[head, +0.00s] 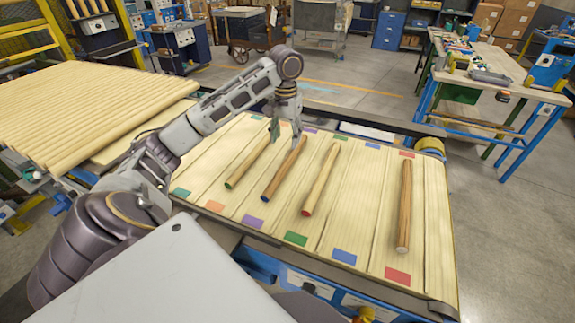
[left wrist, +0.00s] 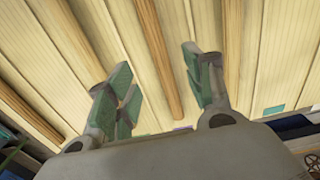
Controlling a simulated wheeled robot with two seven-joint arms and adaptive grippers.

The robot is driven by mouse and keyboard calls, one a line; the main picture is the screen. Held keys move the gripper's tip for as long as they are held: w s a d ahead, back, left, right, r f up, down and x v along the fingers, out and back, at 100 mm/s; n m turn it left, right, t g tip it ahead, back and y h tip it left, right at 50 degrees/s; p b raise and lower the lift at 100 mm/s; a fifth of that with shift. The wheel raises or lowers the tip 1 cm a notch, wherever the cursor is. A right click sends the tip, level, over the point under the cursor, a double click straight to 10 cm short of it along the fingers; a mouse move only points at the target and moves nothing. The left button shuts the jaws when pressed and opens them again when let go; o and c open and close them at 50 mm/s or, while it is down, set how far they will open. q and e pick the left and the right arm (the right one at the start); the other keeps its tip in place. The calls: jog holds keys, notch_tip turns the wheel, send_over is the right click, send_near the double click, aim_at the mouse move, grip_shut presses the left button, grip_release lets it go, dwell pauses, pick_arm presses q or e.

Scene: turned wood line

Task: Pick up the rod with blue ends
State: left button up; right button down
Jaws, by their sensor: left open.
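The rod with a blue end (head: 284,170) lies on the slatted belt, second from the left in the head view. Its near end is blue; its far end is hidden under my gripper. My left gripper (head: 285,134) is open and points down over this rod's far part. In the left wrist view, the rod (left wrist: 158,55) runs between the two spread green-padded fingers (left wrist: 162,88). I cannot tell how high the fingers are above it. My right gripper is not in view.
A green-ended rod (head: 248,166) lies left of it, a red-ended rod (head: 320,180) right of it. A darker, pale-ended rod (head: 404,205) lies farther right. The belt (head: 345,215) has free room between those two. Several pale rods (head: 80,105) fill a rack at left.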

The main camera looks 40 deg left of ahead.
pick_arm(q)
send_over(286, 162)
jog(key=shift+w+a+f+b, duration=0.1)
jog(key=shift+f+b, duration=0.3)
jog(key=shift+f, duration=2.35)
jog(key=shift+d+f, duration=0.2)
jog(key=shift+f, duration=2.4)
jog(key=shift+c, duration=0.4)
grip_shut()
